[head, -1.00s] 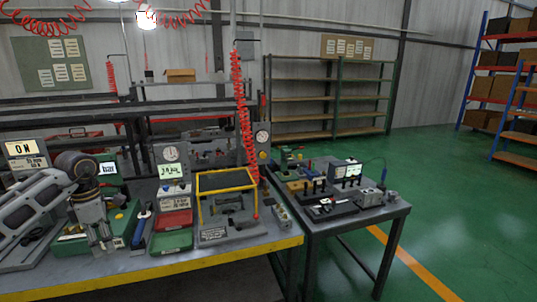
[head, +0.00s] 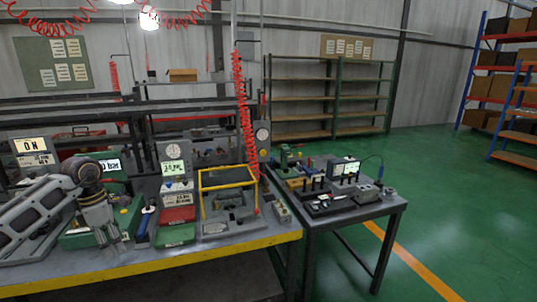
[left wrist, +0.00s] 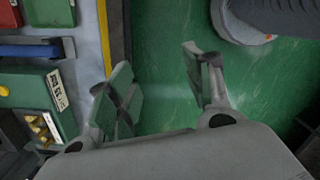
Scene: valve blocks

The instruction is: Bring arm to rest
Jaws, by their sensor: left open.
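My left arm comes in from the left in the head view, with its gripper (head: 106,237) pointing down over the front part of the workbench (head: 180,262). In the left wrist view, the two fingers of my left gripper (left wrist: 160,88) stand apart, with only green floor showing between them. It holds nothing. A green block with brass fittings (left wrist: 45,122) lies to the left of the fingers in that view. The arm partly hides a green case (head: 75,240) in the head view. My right gripper is in neither view.
A red bin (head: 178,214) and a green bin (head: 176,235) stand right of the gripper. A yellow frame (head: 228,178) rises beside them. A second table (head: 340,222) with small parts stands to the right. The green floor (head: 460,215) beyond is clear.

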